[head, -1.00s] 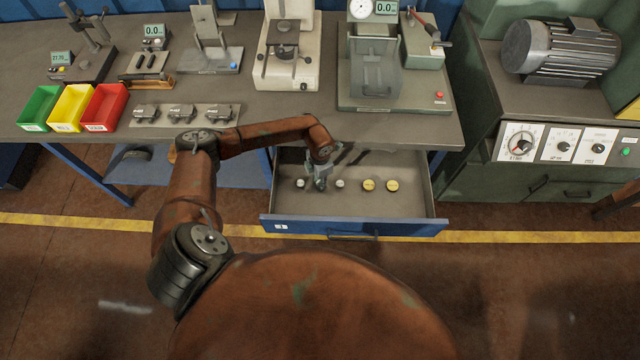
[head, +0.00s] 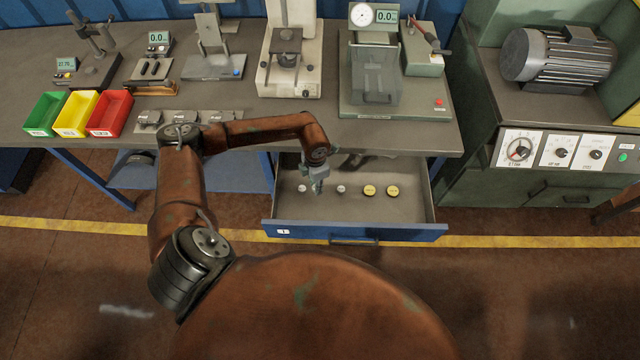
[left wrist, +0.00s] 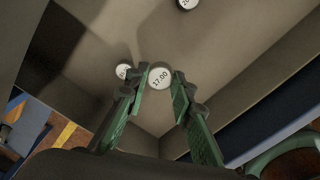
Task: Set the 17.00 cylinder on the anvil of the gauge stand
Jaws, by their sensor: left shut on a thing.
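My left gripper (head: 319,184) is above the open drawer, between two small white-topped cylinders. In the left wrist view its green fingers (left wrist: 160,95) are shut on the cylinder labelled 17.00 (left wrist: 160,77), whose round white top faces the camera. In the head view the fingers mostly hide this cylinder. At the back left of the bench, a dark stand with a column and a small display (head: 92,65) looks like the gauge stand; its anvil is too small to make out. My right gripper is not in view.
Green, yellow and red bins (head: 110,113) and several small fixtures (head: 190,117) line the bench's left front.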

